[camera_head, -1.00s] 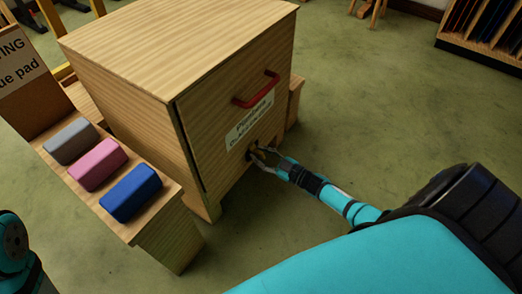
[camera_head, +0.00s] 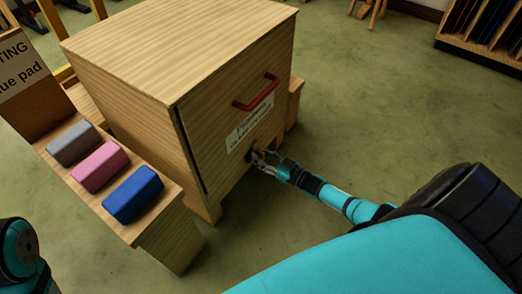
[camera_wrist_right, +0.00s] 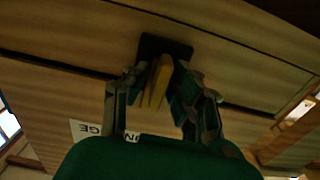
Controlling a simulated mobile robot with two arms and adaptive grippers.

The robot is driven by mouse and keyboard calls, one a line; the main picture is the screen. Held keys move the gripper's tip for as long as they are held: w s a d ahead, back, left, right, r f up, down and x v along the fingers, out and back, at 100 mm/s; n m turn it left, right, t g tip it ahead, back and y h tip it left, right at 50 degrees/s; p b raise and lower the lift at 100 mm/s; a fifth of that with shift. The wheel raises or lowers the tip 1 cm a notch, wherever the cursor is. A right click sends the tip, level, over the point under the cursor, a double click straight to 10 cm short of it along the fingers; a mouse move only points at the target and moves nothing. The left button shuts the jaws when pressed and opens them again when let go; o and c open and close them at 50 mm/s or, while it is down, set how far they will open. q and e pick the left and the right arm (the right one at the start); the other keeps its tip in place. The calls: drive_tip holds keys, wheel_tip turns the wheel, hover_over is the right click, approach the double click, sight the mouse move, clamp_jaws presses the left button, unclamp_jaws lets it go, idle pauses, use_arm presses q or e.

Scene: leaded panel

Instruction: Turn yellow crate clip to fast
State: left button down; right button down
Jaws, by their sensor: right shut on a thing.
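The wooden crate (camera_head: 215,120) has a front panel with a red handle (camera_head: 257,92) and a white label (camera_head: 249,124). My right gripper (camera_head: 257,157) is at the low part of this panel, below the label. In the right wrist view, the yellow clip (camera_wrist_right: 158,80) stands in front of a black plate (camera_wrist_right: 165,44), between the two fingers of my right gripper (camera_wrist_right: 154,92). The gripper is shut on the clip. In the head view the fingers largely hide the clip. My left gripper is not in view.
A wooden ledge (camera_head: 150,236) left of the crate holds a grey block (camera_head: 75,144), a pink block (camera_head: 100,167) and a blue block (camera_head: 133,194). A lettered sign (camera_head: 18,66) stands behind them. Open green floor (camera_head: 370,110) lies right of the crate.

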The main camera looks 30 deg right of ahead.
drive_tip(key=c, duration=1.4)
unclamp_jaws()
drive_tip(key=shift+o, duration=0.2)
drive_tip(key=v, duration=1.2)
drive_tip(key=shift+s+d+f, duration=0.1)
drive_tip(key=shift+f, duration=0.05)
